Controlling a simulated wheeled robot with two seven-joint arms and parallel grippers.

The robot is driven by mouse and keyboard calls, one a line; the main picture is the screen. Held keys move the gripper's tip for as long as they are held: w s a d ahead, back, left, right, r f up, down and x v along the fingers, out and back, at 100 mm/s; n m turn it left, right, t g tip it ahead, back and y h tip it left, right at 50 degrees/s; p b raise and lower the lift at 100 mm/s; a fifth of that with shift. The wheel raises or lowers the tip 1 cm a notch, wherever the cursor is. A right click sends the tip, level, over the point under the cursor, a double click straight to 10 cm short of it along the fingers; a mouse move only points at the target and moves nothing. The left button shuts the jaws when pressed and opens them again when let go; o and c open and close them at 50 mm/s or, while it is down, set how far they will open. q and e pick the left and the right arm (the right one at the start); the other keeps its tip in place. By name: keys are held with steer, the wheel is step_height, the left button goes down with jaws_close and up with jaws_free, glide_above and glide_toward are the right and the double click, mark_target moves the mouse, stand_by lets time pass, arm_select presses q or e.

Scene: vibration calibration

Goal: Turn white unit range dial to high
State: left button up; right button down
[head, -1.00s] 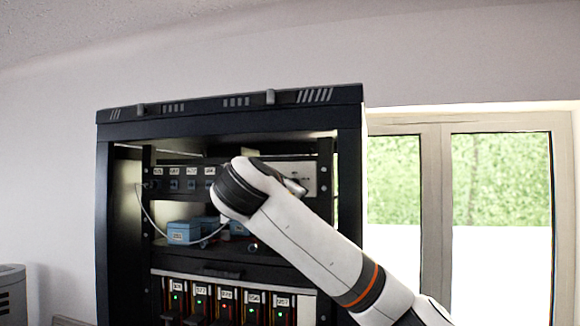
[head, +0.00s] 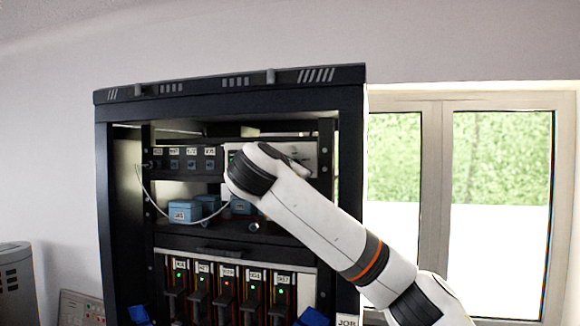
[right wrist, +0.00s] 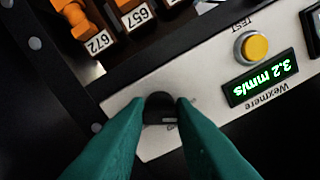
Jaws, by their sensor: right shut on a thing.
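The white unit (right wrist: 215,82) is a pale panel with a yellow TEST button, a green display reading 3.2 mm/s and the name Wexmere, upside down in the right wrist view. Its black dial (right wrist: 160,102) sits at one end of the panel. My right gripper (right wrist: 161,112) has its green fingers shut on the dial, one on each side. The fingers cover part of the dial's markings, and its setting cannot be read. In the head view the white unit (head: 309,158) is partly hidden behind my right arm, on the rack's upper shelf. My left gripper is not in view.
The black rack (head: 230,90) surrounds the unit. Beside the unit is a row of labelled sockets (head: 183,160) with a white cable. Blue boxes (head: 184,211) stand on the shelf below. A window is at right.

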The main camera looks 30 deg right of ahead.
steer(key=shift+f+m+b, duration=0.2)
steer(key=shift+m+b, duration=5)
steer(key=shift+m, duration=6.6)
steer(key=c, duration=1.2)
jaws_free()
steer(key=shift+r, duration=0.15)
steer(key=shift+c, duration=0.2)
